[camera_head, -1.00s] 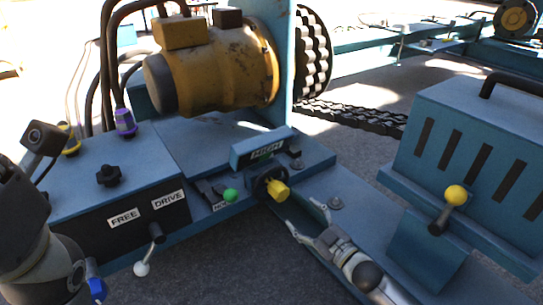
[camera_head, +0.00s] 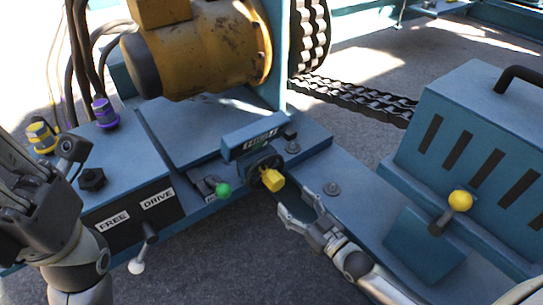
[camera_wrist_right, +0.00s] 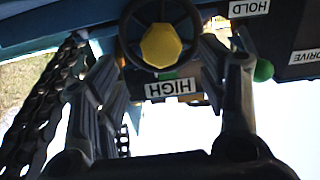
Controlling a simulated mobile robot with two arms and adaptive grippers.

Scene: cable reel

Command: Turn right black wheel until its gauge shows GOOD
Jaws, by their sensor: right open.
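A black wheel (camera_head: 254,162) with a yellow faceted hub (camera_head: 272,181) sits on the front of the blue machine. The wheel (camera_wrist_right: 128,40) also shows at the top of the right wrist view, with its yellow hub facing me. The gauge label beside it (camera_wrist_right: 171,88) reads HIGH, with a green patch next to it. My right gripper (camera_head: 297,203) is open and empty, just below right of the hub. In the wrist view its fingers (camera_wrist_right: 160,62) lie to either side of the wheel; contact is not clear. My left gripper (camera_head: 62,170) is at the left; its jaw opening is unclear.
A green-tipped lever (camera_head: 223,190) stands left of the wheel, and a small black knob (camera_head: 292,146) above right. A FREE/DRIVE box (camera_head: 125,212) with a white-tipped lever (camera_head: 137,266) is at left. A slotted blue box (camera_head: 480,140) with a yellow-knobbed lever (camera_head: 460,200) is at right.

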